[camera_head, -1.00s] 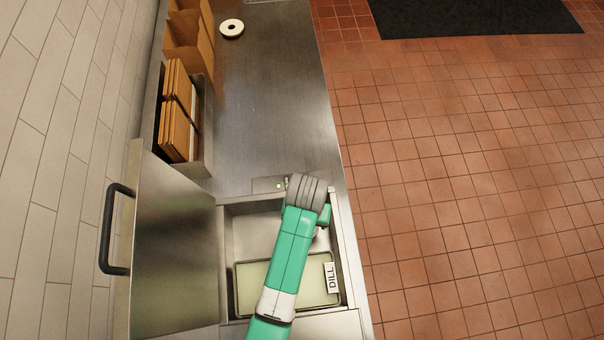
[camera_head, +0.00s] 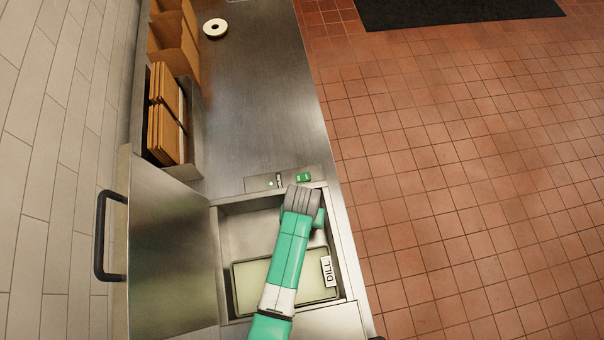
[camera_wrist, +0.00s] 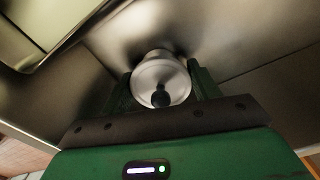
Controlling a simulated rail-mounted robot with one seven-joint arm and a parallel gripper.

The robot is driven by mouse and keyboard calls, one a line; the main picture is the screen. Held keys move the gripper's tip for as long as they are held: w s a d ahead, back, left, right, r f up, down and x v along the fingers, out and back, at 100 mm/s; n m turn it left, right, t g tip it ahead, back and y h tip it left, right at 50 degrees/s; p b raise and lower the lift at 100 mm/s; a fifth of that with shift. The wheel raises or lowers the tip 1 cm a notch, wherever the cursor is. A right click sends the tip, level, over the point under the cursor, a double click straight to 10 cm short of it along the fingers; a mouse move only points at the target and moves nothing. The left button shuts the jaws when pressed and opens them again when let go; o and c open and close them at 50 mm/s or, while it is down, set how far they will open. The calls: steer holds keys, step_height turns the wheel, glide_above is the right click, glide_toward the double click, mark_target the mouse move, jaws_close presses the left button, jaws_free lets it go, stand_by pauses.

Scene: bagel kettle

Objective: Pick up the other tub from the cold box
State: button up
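The open cold box (camera_head: 240,235) is a steel well set in the counter. A rectangular tub with a pale green top and a DILL label (camera_head: 327,271) sits in its near part. My gripper (camera_wrist: 162,90) is low at the far right part of the well; in the head view my green arm hides its fingers. In the wrist view the two green fingers stand apart on either side of a round silver piece with a dark knob (camera_wrist: 161,97). I cannot tell whether they touch it. A tray-like rim (camera_wrist: 50,45) shows at the upper left. No second labelled tub is visible.
The raised steel lid (camera_head: 170,260) with a black handle (camera_head: 102,235) stands left of the well.

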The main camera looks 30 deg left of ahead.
steer(key=shift+c, duration=1)
step_height(320, 180, up, 10)
steer(key=shift+r, duration=0.1)
